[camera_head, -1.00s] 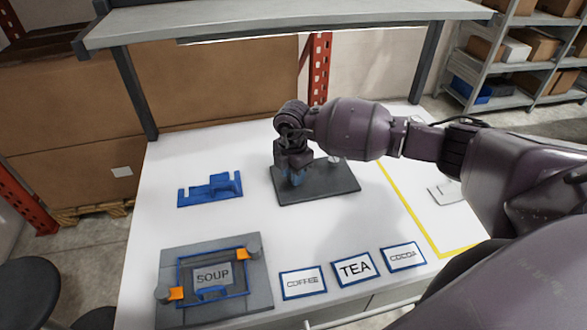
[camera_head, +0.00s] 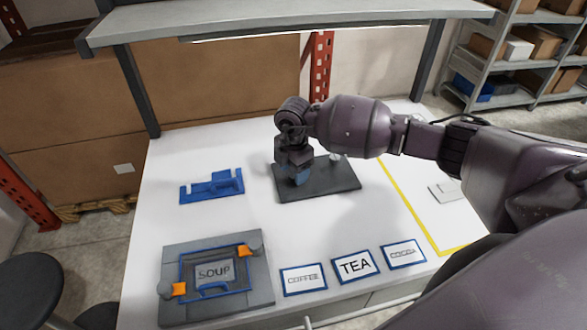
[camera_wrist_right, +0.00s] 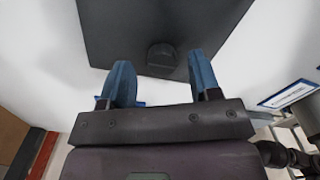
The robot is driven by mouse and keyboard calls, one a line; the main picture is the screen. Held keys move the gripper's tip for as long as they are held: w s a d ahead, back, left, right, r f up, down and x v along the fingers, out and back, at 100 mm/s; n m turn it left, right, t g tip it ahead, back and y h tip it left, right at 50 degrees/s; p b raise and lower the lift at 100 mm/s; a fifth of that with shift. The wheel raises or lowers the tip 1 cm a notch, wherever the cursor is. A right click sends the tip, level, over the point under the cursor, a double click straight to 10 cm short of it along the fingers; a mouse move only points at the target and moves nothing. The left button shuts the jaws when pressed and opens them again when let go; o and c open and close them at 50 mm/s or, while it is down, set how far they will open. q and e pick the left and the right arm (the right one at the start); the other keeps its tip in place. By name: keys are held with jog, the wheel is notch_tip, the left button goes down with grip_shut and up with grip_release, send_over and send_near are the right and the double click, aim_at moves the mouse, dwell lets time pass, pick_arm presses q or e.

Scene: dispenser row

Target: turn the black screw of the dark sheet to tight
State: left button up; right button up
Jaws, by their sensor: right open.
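The dark sheet (camera_head: 335,182) lies flat on the white table, under my right gripper. In the right wrist view the dark sheet (camera_wrist_right: 150,20) fills the upper middle. The black screw (camera_wrist_right: 162,53) shows there as a rounded dark knob near the sheet's edge. My right gripper (camera_head: 299,179) points down over the left part of the sheet. Its blue fingers (camera_wrist_right: 160,66) are open, one on each side of the screw in the picture, with gaps on both sides. Whether the tips reach down to the screw's height I cannot tell. In the head view the gripper hides the screw.
A small light knob (camera_head: 336,157) stands at the sheet's back edge. A blue bracket (camera_head: 212,187) lies to the left. A grey fixture (camera_head: 262,289) with a SOUP plate and orange clips is front left. COFFEE, TEA (camera_head: 355,265) and COCOA cards line the front. A shelf (camera_head: 270,22) spans above.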

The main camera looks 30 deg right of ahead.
notch_tip(320, 180, up, 12)
jog(key=shift+b, duration=0.3)
dwell(0.3)
jog(key=shift+r, duration=0.1)
dwell(1.5)
